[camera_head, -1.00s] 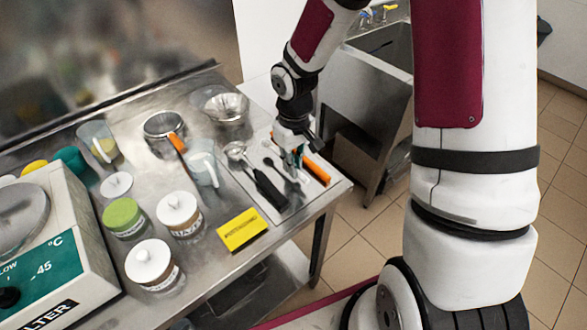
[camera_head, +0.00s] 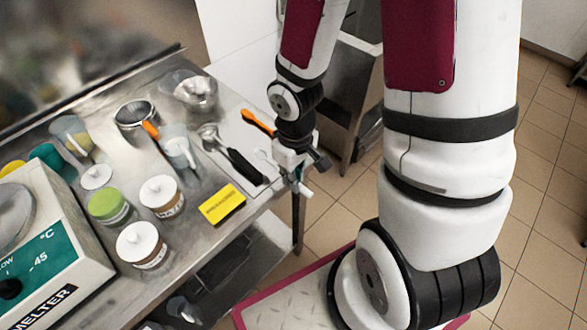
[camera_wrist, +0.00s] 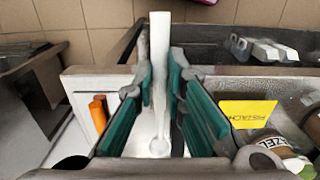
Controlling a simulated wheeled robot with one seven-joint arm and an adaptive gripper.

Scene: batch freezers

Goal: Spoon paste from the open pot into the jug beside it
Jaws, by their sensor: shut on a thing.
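My gripper (camera_head: 294,172) is shut on a white spoon (camera_wrist: 160,60), above the right end of the steel table. The spoon runs between the teal fingers (camera_wrist: 167,85) in the wrist view, with its rounded end (camera_wrist: 160,147) lower down. An open pot of green paste (camera_head: 107,205) stands well to the left, its white lid (camera_head: 96,176) lying behind it. A clear jug (camera_head: 178,150) stands to the pot's right; another clear jug (camera_head: 72,135) with yellowish contents stands behind it. The pictures do not settle which jug is meant.
Two white-lidded jars (camera_head: 161,195) (camera_head: 140,245) stand near the pot. A yellow card (camera_head: 222,204) lies at the front. A black-handled scoop (camera_head: 232,157) and an orange-handled tool (camera_head: 258,123) lie on the right. A sieve (camera_head: 134,114), glass bowl (camera_head: 190,90) and melter (camera_head: 40,250) are also there.

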